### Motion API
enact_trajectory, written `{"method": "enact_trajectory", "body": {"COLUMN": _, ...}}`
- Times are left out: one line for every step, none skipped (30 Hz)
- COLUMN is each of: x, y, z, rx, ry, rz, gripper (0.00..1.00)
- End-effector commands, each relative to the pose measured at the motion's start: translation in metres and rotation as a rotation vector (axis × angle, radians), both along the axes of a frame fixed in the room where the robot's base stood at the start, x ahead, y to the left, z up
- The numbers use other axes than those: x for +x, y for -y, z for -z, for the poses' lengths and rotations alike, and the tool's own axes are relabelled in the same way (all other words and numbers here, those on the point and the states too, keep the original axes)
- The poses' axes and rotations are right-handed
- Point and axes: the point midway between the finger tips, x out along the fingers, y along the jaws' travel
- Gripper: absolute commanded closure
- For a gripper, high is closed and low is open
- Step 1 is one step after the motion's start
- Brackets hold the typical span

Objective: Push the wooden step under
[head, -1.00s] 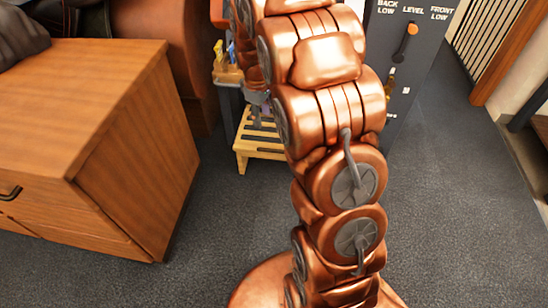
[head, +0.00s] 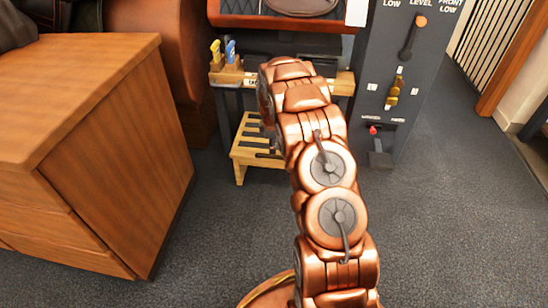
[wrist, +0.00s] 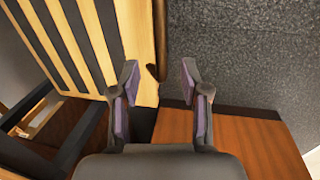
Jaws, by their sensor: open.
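The wooden step (head: 242,157) is pale wood with dark strips across its top. In the head view it stands on the carpet in front of and partly below the bench, its right side hidden by my arm. In the wrist view the step (wrist: 138,38) fills the upper left. My gripper (wrist: 158,82) is open with nothing between its fingers. Its left finger overlaps the step's pale edge and its right finger lies over carpet; I cannot tell whether either touches the step. In the head view the gripper is mostly hidden behind my arm.
The bench (head: 345,84) holds yellow and blue handled tools (head: 230,52). A grey lever panel (head: 400,75) stands right of it. A wooden cabinet (head: 120,170) stands at left. Grey carpet (head: 450,220) is clear at right.

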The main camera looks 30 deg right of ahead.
Motion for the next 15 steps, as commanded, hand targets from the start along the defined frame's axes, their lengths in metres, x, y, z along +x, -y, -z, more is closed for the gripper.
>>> {"method": "enact_trajectory", "body": {"x": 0.000, "y": 0.001, "z": 0.004, "rx": 0.001, "ry": -0.001, "rz": 0.001, "gripper": 0.55}}
{"method": "enact_trajectory", "body": {"x": 0.000, "y": 0.001, "z": 0.007, "rx": 0.001, "ry": -0.001, "rz": 0.001, "gripper": 0.55}}
{"method": "enact_trajectory", "body": {"x": 0.001, "y": 0.001, "z": 0.011, "rx": 0.000, "ry": -0.001, "rz": 0.001, "gripper": 0.55}}
{"method": "enact_trajectory", "body": {"x": 0.001, "y": 0.002, "z": 0.015, "rx": 0.001, "ry": -0.001, "rz": 0.001, "gripper": 0.55}}
{"method": "enact_trajectory", "body": {"x": 0.002, "y": 0.002, "z": 0.019, "rx": 0.001, "ry": -0.001, "rz": 0.001, "gripper": 0.55}}
{"method": "enact_trajectory", "body": {"x": 0.003, "y": 0.003, "z": 0.024, "rx": 0.001, "ry": -0.001, "rz": 0.001, "gripper": 0.55}}
{"method": "enact_trajectory", "body": {"x": 0.003, "y": 0.003, "z": 0.028, "rx": 0.001, "ry": -0.001, "rz": 0.001, "gripper": 0.55}}
{"method": "enact_trajectory", "body": {"x": 0.004, "y": 0.004, "z": 0.032, "rx": 0.000, "ry": 0.000, "rz": 0.001, "gripper": 0.55}}
{"method": "enact_trajectory", "body": {"x": 0.005, "y": 0.004, "z": 0.038, "rx": 0.000, "ry": 0.000, "rz": 0.001, "gripper": 0.55}}
{"method": "enact_trajectory", "body": {"x": 0.006, "y": 0.005, "z": 0.043, "rx": 0.000, "ry": 0.000, "rz": 0.000, "gripper": 0.55}}
{"method": "enact_trajectory", "body": {"x": 0.006, "y": 0.005, "z": 0.047, "rx": 0.001, "ry": -0.001, "rz": 0.000, "gripper": 0.55}}
{"method": "enact_trajectory", "body": {"x": 0.007, "y": 0.006, "z": 0.053, "rx": 0.001, "ry": -0.002, "rz": 0.000, "gripper": 0.55}}
{"method": "enact_trajectory", "body": {"x": 0.007, "y": 0.006, "z": 0.058, "rx": 0.001, "ry": -0.002, "rz": 0.000, "gripper": 0.55}}
{"method": "enact_trajectory", "body": {"x": 0.008, "y": 0.007, "z": 0.061, "rx": 0.001, "ry": -0.003, "rz": 0.001, "gripper": 0.55}}
{"method": "enact_trajectory", "body": {"x": 0.008, "y": 0.007, "z": 0.066, "rx": 0.002, "ry": -0.004, "rz": 0.001, "gripper": 0.55}}
